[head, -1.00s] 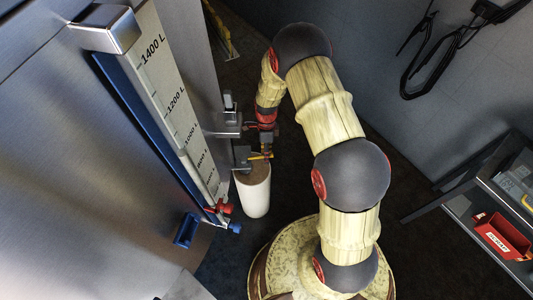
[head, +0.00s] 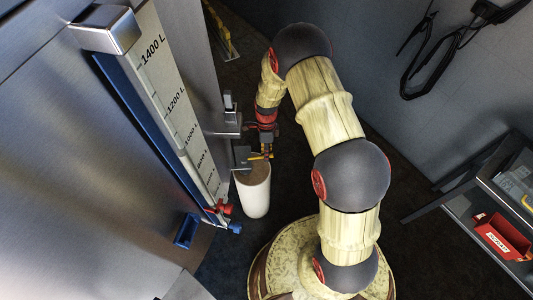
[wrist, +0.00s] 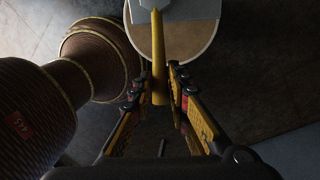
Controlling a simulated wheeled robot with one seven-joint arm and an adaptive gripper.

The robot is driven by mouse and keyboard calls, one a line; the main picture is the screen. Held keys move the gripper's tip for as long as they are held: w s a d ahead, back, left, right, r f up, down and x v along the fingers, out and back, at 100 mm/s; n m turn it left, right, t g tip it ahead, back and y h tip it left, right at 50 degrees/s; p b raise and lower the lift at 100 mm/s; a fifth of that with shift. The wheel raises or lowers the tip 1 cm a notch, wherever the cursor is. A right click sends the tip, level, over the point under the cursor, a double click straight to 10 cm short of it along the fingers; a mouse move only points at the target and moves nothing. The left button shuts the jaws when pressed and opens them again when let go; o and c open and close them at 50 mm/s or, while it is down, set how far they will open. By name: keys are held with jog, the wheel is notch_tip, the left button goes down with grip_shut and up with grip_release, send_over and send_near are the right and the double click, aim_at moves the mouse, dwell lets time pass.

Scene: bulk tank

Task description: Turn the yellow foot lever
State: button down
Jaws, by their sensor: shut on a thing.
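The yellow foot lever (wrist: 158,42) is a thin yellow bar in the wrist view, running from the top centre down between my fingers. In the head view a short piece of the lever (head: 256,158) shows low beside the tank, over the top of a pale cylinder. My gripper (wrist: 159,76) is shut on the lever, with one finger on each side of it. In the head view my gripper (head: 266,151) is small and points down. The lever's pivot is not clear to see.
The steel tank (head: 110,190) with its litre scale fills the left. The pale cylinder (head: 255,196) stands under the lever. A shelf (head: 455,205) with a red bin (head: 500,236) is at the right. Dark hoses (head: 430,60) hang on the back wall.

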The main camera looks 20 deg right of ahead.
jog(key=shift+s+a+r+m+p, duration=0.15)
jog(key=shift+s+m+p, duration=0.45)
jog(key=shift+p, duration=0.15)
jog(key=s+m+p, duration=0.1)
jog(key=m, duration=0.1)
jog(key=s+a+m+p, duration=0.1)
jog(key=p, duration=0.1)
jog(key=shift+s+a+m+y, duration=0.25)
jog(key=shift+a+m+y, duration=0.05)
jog(key=shift+m+y, duration=0.1)
jog(key=c, duration=1.8)
grip_release()
jog(key=shift+o, duration=0.6)
